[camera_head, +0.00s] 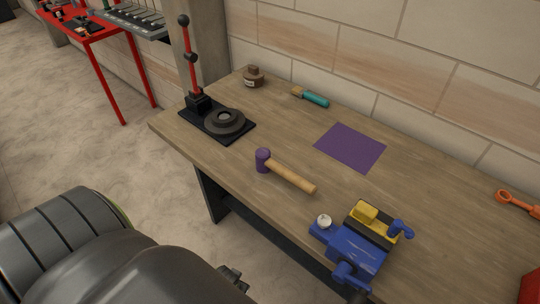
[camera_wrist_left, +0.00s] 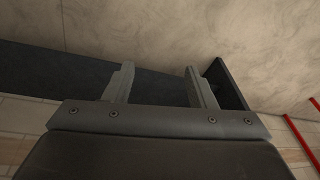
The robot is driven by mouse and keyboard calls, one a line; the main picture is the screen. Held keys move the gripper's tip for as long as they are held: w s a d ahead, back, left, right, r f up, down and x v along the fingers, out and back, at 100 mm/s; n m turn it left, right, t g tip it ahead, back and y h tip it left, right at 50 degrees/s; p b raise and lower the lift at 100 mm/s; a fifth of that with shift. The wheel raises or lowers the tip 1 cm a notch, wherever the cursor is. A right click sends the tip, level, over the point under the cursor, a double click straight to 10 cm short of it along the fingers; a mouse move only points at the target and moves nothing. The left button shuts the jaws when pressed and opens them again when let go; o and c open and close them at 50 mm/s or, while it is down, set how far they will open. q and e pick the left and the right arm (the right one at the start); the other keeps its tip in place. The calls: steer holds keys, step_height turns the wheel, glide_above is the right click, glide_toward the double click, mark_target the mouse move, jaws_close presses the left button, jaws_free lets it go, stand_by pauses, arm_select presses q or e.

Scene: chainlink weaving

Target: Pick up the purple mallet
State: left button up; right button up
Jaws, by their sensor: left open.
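The purple mallet lies on its side on the wooden workbench (camera_head: 225,165). Its purple head (camera_head: 263,160) is at the left and its light wooden handle (camera_head: 293,179) runs right and toward the front. My left gripper (camera_wrist_left: 155,82) is open and empty in the left wrist view, with its two fingers apart. That view shows floor, wall and a dark panel, and no mallet. In the head view my dark arm fills the lower left, and a small part near the bench's front edge may be the gripper's tip. My right gripper is not seen.
A blue vise (camera_head: 350,245) with yellow parts sits at the front edge, right of the mallet. A black stand with a red post (camera_head: 192,75) is left. A purple mat (camera_head: 350,147), a teal-handled brush (camera_head: 314,98) and a brown jar (camera_head: 253,76) lie behind. Bare wood surrounds the mallet.

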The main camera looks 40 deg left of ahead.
arm_select(q)
steer(key=w+r, duration=0.4)
steer(key=r, duration=0.1)
step_height(320, 180, up, 42)
steer(key=n+t+y+p, duration=0.2)
steer(key=n+y+p, duration=0.15)
steer(key=n, duration=1.25)
glide_above(279, 167)
steer(key=s+d, duration=0.5)
steer(key=s, duration=0.1)
steer(key=shift+h, duration=0.45)
steer(key=p+x, duration=0.1)
steer(key=x, duration=1)
steer(key=shift+w+f+p, duration=0.2)
steer(key=shift+f+p, duration=0.1)
steer(key=shift+p, duration=0.05)
steer(key=shift+w+a+f+p, duration=0.2)
steer(key=shift+w+f+p, duration=0.15)
steer(key=shift+f, duration=0.2)
steer(key=shift+p+x, duration=0.6)
steer(key=shift+x, duration=1.45)
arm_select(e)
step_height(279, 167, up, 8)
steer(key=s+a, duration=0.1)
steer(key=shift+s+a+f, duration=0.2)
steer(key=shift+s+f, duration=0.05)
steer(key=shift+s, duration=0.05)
